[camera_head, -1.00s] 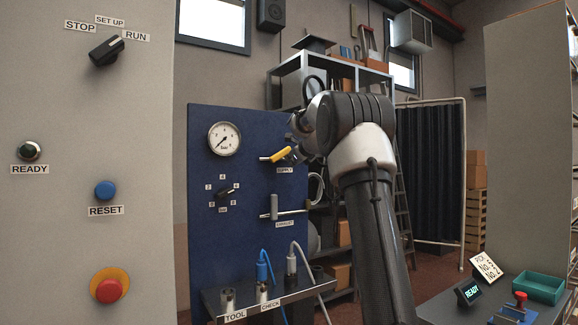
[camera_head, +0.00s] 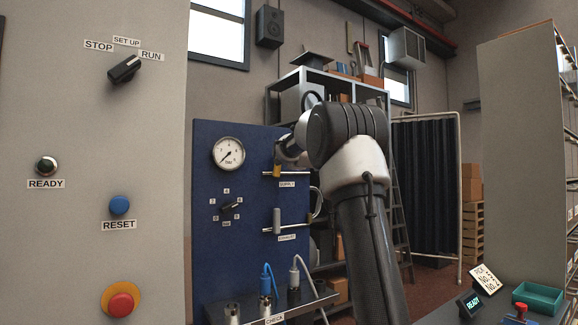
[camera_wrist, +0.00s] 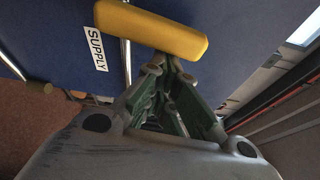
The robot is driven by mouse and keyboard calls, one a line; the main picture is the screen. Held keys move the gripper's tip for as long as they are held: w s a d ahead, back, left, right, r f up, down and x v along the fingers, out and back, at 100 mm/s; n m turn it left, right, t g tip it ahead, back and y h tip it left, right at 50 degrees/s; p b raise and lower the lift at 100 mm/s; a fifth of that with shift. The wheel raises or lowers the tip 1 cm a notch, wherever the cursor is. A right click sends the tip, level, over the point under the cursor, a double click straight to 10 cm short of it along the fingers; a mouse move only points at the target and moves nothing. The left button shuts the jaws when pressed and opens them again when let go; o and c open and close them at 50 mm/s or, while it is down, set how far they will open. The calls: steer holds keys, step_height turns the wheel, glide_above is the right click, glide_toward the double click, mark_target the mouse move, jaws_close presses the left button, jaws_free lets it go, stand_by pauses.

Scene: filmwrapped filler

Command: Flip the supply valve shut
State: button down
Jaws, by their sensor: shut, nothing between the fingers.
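The supply valve has a yellow handle (camera_head: 277,170) on the blue panel, above the SUPPLY label (camera_head: 287,184). The handle stands upright, across its horizontal pipe. In the wrist view the yellow handle (camera_wrist: 150,28) also lies across the silver pipe (camera_wrist: 126,62), beside the SUPPLY label (camera_wrist: 95,48). My gripper (camera_wrist: 168,70) is shut and empty. Its fingertips are right at the handle's side, near its right half; I cannot tell whether they touch. In the head view my wrist is just right of the handle and the fingertips are hard to make out.
A grey-handled valve (camera_head: 277,221) sits below on the same panel (camera_head: 215,270). A pressure gauge (camera_head: 228,153) and a selector knob (camera_head: 230,208) are to the left. Blue and grey hoses (camera_head: 267,283) rise from the shelf beneath. A control cabinet (camera_head: 80,240) stands at left.

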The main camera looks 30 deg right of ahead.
steer(key=shift+a+r+n+t, duration=0.3)
steer(key=shift+a+n, duration=0.1)
steer(key=shift+n, duration=0.5)
